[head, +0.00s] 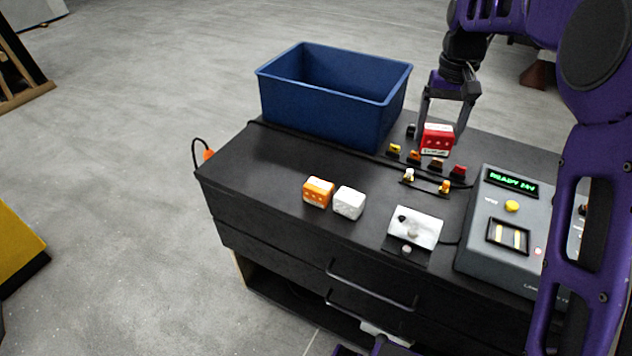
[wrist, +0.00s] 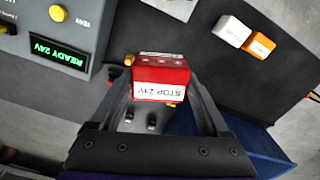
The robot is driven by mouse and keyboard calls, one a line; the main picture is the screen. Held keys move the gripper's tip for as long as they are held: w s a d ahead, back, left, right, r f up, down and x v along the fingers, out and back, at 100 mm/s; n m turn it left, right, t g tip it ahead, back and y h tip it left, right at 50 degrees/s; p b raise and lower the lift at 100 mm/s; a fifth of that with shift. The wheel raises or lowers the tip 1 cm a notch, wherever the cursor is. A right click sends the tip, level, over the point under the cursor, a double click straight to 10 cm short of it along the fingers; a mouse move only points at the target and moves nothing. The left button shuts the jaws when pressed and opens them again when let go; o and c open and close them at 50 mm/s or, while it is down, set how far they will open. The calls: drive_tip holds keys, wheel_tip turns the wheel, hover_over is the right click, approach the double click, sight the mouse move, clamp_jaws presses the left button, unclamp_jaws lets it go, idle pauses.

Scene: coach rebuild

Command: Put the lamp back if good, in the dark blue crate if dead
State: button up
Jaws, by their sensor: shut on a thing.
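My gripper (head: 440,138) is shut on a red block-shaped lamp (head: 437,141), with one finger on each side. In the wrist view, the red lamp (wrist: 160,76) sits between the fingertips and its white label reads STOP 24V. It is over or among the small coloured fittings at the back of the bench; I cannot tell whether it touches them. The dark blue crate (head: 325,118) stands at the back left of the bench, and the part of its inside that shows is empty. The grey tester (head: 472,258) at the right has a green display (head: 513,181) reading READY 24V.
An orange block (head: 318,192) and a white block (head: 349,203) stand side by side near the front. A white plate with a knob (head: 415,228) lies beside the tester. Several small coloured fittings (head: 436,165) stand near my gripper. The bench's left part (head: 255,165) is clear.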

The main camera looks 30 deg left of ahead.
drive_tip(key=s+a+f+n, duration=0.2)
drive_tip(key=s+a, duration=0.1)
drive_tip(key=a, duration=0.8)
drive_tip(key=s+a+f+n, duration=0.1)
drive_tip(key=s+a+f, duration=0.15)
drive_tip(key=a, duration=0.75)
drive_tip(key=s+a+f+n, duration=0.2)
drive_tip(key=s+a, duration=0.1)
drive_tip(key=a, duration=0.8)
drive_tip(key=shift+s+f, duration=0.2)
drive_tip(key=shift+f, duration=2.4)
drive_tip(key=shift+s+f, duration=0.2)
drive_tip(key=shift+f, duration=2.35)
drive_tip(key=shift+f, duration=0.2)
drive_tip(key=o, duration=1.3)
wheel_tip(320, 180, up, 12)
drive_tip(key=shift+r+p, duration=0.2)
drive_tip(key=shift+p, duration=0.2)
